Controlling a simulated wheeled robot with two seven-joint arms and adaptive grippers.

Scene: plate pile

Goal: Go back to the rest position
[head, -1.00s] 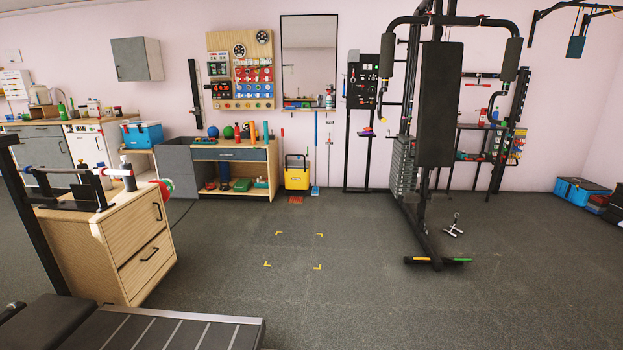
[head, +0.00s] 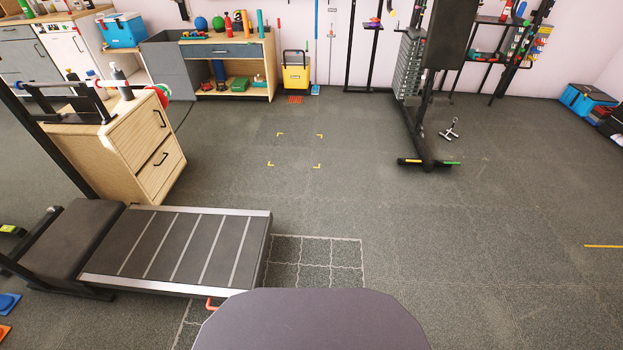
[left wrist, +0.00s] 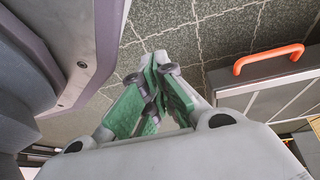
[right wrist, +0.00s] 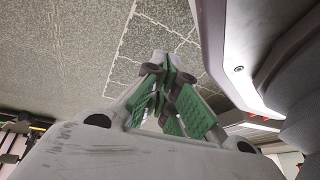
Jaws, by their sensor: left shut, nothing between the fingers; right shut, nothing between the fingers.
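My left gripper (left wrist: 156,82) shows in the left wrist view, with green finger pads meeting at the tips and nothing between them. My right gripper (right wrist: 167,72) shows in the right wrist view, also shut and empty. Both hang over the grey floor close beside my own body. Neither gripper shows in the head view, where only a dark part of my own body is at the bottom centre.
A treadmill-like bench (head: 180,243) stands close at front left, with an orange handle (left wrist: 268,59) near my left gripper. A wooden drawer cabinet (head: 148,150) is behind it. A weight machine (head: 424,120) stands at back right. The floor (head: 450,240) at centre right is clear.

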